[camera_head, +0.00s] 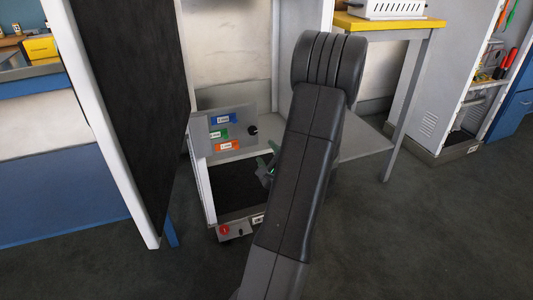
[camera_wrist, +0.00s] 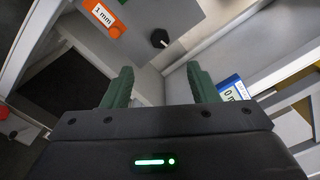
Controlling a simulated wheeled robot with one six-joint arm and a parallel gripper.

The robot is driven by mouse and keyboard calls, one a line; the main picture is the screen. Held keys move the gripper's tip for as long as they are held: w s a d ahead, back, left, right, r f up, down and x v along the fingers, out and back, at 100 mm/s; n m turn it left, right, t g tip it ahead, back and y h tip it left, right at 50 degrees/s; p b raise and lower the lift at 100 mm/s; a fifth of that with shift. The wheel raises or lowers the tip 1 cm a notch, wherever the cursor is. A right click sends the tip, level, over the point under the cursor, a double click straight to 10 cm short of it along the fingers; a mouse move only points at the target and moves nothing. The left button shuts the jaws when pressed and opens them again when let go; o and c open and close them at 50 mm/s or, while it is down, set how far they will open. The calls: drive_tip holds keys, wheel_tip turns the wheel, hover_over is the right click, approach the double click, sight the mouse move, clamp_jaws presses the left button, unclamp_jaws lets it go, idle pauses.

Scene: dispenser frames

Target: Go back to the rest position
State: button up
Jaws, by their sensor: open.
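My gripper (camera_wrist: 161,84) shows in the wrist view with its two green fingers wide apart and nothing between them. In the head view only a bit of my gripper (camera_head: 267,167) shows beside my dark arm, in front of the grey dispenser frame (camera_head: 204,180). The frame has a panel (camera_head: 240,116) with a blue tag (camera_head: 223,119), a green tag (camera_head: 218,133), an orange tag (camera_head: 227,146) and a black knob (camera_head: 252,130). In the wrist view, an orange "1 mm" tag (camera_wrist: 104,19) and the knob (camera_wrist: 159,38) lie beyond the fingers. My arm hides the frame's right part.
A dark panel with a white edge (camera_head: 125,165) stands close on the left. A red button (camera_head: 225,230) sits at the frame's base. A grey shelf (camera_head: 366,149) and a yellow-topped table (camera_head: 385,24) are on the right. The floor (camera_head: 430,235) at the lower right is clear.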

sight(253, 132)
drive_tip(key=b+x, duration=0.2)
drive_tip(key=x, duration=1.2)
drive_tip(key=shift+b, duration=0.35)
drive_tip(key=shift+s, duration=0.1)
